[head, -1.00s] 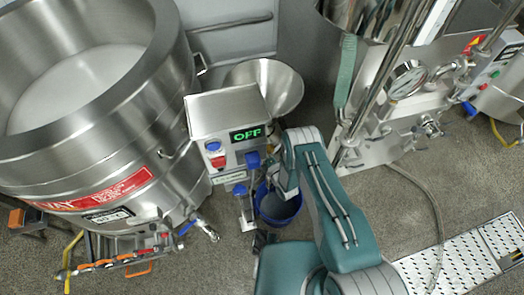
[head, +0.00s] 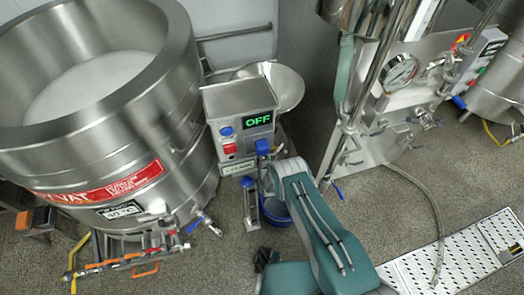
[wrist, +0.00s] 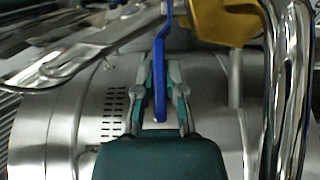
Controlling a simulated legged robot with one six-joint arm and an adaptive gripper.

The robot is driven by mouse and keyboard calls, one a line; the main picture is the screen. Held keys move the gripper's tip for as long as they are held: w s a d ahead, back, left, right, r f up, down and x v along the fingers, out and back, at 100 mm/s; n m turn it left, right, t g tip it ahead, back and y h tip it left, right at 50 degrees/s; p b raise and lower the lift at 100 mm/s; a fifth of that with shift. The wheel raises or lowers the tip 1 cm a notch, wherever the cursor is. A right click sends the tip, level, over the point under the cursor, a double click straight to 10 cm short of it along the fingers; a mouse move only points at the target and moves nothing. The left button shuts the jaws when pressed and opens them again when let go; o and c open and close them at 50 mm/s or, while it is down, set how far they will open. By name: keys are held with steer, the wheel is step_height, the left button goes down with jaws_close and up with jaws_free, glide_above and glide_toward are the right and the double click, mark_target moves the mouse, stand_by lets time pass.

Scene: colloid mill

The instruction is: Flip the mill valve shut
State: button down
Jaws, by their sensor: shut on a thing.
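In the wrist view, a long blue lever handle (wrist: 159,85), the likely mill valve handle, runs nearly upright between the two fingers of my gripper (wrist: 160,68). The fingers are closed on it from both sides, and its lower end hangs between them. Its upper end runs out of the top of the picture, so the pivot is hidden. In the head view, the mill (head: 240,97) is a steel box with a green OFF display and blue and red buttons. My arm reaches to its lower right side and hides the gripper there.
A large steel vat (head: 110,130) stands at the left. A blue bucket (head: 275,213) is below the mill, partly behind my arm. Steel equipment with a gauge (head: 400,70) stands at the right. In the wrist view, a bent steel pipe (wrist: 285,90) and a yellow part (wrist: 225,20) are close by.

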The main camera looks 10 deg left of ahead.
steer(key=shift+s+a+f+h, duration=0.1)
steer(key=shift+s+f+h, duration=0.05)
steer(key=shift+f+h, duration=0.15)
steer(key=c, duration=0.7)
jaws_free()
steer(key=shift+a, duration=0.1)
steer(key=shift+r, duration=0.1)
steer(key=v, duration=1.1)
steer(key=shift+s, duration=0.35)
